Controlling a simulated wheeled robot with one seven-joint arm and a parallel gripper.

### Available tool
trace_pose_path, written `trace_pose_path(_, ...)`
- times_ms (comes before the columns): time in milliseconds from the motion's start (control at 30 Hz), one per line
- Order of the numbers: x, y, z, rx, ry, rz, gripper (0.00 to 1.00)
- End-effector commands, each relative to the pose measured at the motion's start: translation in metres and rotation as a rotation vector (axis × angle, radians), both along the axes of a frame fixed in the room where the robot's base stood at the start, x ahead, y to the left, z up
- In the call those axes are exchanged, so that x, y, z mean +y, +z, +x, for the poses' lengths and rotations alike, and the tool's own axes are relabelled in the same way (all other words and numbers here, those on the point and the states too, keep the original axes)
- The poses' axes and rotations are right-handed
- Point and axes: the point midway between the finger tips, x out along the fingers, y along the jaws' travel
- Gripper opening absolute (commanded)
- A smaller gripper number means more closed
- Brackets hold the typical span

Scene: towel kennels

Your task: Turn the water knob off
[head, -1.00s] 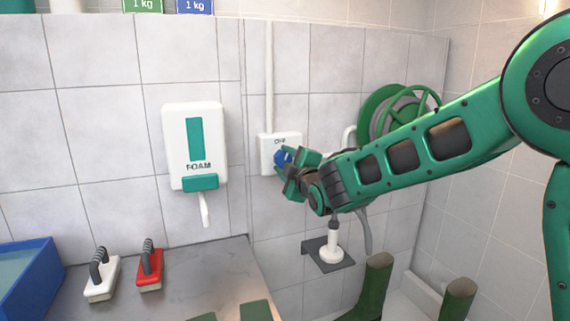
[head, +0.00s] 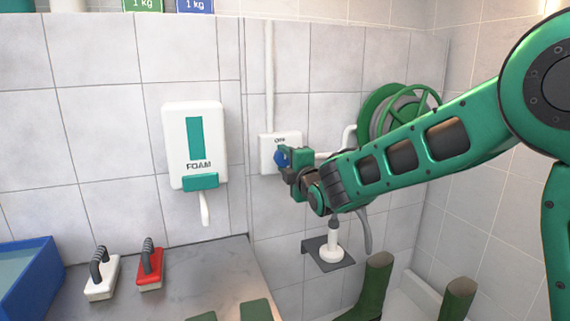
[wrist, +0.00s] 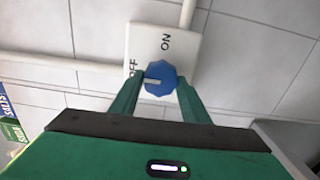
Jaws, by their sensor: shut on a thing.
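The water knob (wrist: 165,83) is blue and faceted, with a white pointer mark. It sits on a white wall plate (wrist: 148,42), also seen in the head view (head: 266,141), with the words ON and OFF. In the wrist view the mark points left, toward the OFF label. My gripper (wrist: 161,78) has one green finger on each side of the knob and is shut on it. In the head view my gripper (head: 288,158) is at the plate, and it hides part of the knob.
A foam dispenser (head: 208,125) hangs to the left of the plate. A green hose reel (head: 384,112) is on the wall behind my arm. A small dark shelf (head: 343,262) with a white nozzle is below. Two scrub brushes lie on the metal counter (head: 205,275).

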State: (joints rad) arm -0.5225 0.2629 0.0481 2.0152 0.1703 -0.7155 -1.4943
Motion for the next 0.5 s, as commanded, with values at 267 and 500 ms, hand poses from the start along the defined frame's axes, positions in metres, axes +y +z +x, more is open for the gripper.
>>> trace_pose_path(267,0.0007,-0.0051,-0.0012,0.009,0.002,-0.004,0.59)
trace_pose_path(500,0.0003,-0.0027,-0.0006,0.006,0.001,-0.002,0.59)
